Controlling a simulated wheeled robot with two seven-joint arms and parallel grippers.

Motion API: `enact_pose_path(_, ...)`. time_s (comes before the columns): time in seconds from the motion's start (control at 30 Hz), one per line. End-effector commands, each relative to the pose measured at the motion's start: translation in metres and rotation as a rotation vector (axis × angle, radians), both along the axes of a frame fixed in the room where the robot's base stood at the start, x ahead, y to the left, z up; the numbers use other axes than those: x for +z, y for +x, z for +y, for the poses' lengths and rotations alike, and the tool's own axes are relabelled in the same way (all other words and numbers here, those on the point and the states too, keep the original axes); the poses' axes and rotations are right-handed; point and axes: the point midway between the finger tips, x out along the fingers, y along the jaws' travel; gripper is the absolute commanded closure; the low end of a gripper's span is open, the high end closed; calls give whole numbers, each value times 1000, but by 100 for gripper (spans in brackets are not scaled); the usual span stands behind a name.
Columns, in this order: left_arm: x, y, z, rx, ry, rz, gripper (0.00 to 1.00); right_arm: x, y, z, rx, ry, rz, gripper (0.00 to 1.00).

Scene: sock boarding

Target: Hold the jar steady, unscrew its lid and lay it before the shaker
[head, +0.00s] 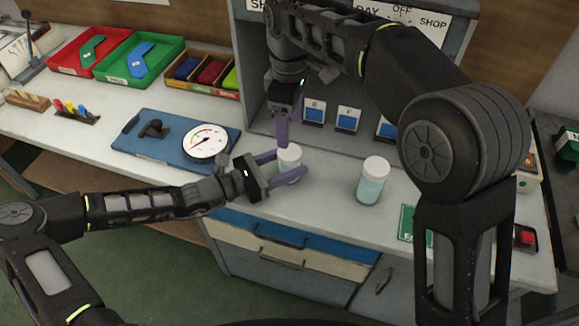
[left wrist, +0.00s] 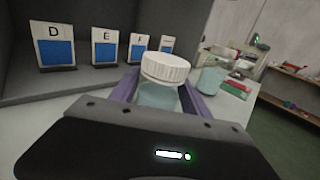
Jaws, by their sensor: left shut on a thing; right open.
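The jar (head: 290,158) stands upright on the white worktop with its white lid on. In the left wrist view the jar's ribbed white lid (left wrist: 165,67) sits on a pale translucent body (left wrist: 158,96). My left gripper (head: 285,167) is shut around the jar's body, one purple finger on each side. My right gripper (head: 282,130) is open and points down, close above and behind the lid; its far finger is hard to see. A second white-topped container with pale teal contents, apparently the shaker (head: 371,184), stands upright to the right; it also shows in the left wrist view (left wrist: 211,77).
A blue board with a round dial (head: 206,142) lies left of the jar. Lettered blue-and-white cards (head: 347,119) stand in the grey cubby behind. A green card (head: 407,222) lies right of the shaker. The worktop's front strip before the shaker is clear.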

Motion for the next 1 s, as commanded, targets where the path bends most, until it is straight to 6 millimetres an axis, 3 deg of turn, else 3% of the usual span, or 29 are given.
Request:
enact_pose_path(0.4,0,0,0,0,0,0,99,0,0,0,0,0,0,31)
enact_pose_path(0.9,0,0,0,0,0,0,100,2,-4,8,16,-20,-12,31)
enact_pose_path(1.0,0,0,0,0,0,0,100,2,-4,8,-101,-26,-15,31)
